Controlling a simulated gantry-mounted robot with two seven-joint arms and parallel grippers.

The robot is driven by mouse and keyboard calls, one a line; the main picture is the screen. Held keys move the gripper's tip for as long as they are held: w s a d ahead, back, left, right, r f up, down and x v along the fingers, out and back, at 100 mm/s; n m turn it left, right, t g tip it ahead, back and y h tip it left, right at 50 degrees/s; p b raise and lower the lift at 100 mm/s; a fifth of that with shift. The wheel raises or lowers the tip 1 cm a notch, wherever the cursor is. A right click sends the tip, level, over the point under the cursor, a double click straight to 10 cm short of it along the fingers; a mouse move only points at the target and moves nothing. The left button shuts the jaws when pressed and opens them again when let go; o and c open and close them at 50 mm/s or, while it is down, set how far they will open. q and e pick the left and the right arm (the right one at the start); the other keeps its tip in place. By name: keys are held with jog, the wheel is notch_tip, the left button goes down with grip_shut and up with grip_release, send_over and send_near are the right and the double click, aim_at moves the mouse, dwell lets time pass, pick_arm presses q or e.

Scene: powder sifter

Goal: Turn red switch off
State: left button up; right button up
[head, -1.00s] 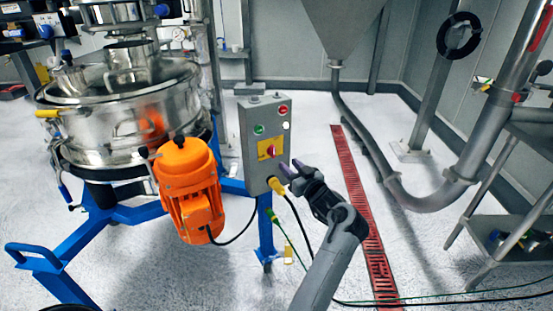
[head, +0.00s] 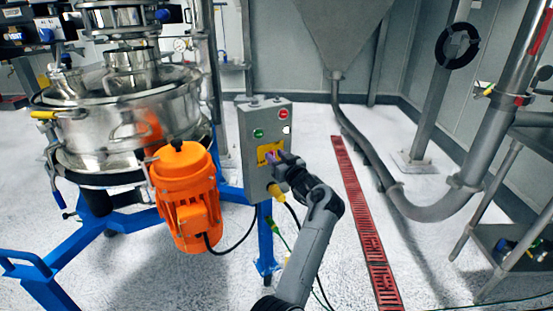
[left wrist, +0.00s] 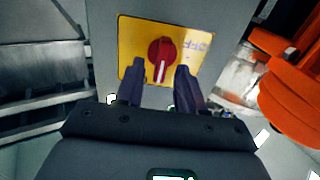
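The red switch (left wrist: 162,50) is a round knob with a white mark on a yellow plate (left wrist: 131,32). In the left wrist view its mark points down toward my gripper, and faint "OFF" lettering is at the plate's right. The plate (head: 263,151) is on the front of the grey control box (head: 252,178). My left gripper (head: 277,157) is at the plate in the head view, and its fingers hide most of the switch. In the left wrist view its two fingers are apart, on either side of the knob's lower part; contact cannot be told. My right gripper is not in view.
A green button (head: 258,133) and a red button (head: 283,114) are above the plate. An orange motor (head: 187,195) and steel sifter (head: 125,135) stand left.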

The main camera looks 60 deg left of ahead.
pick_arm(q)
grip_shut()
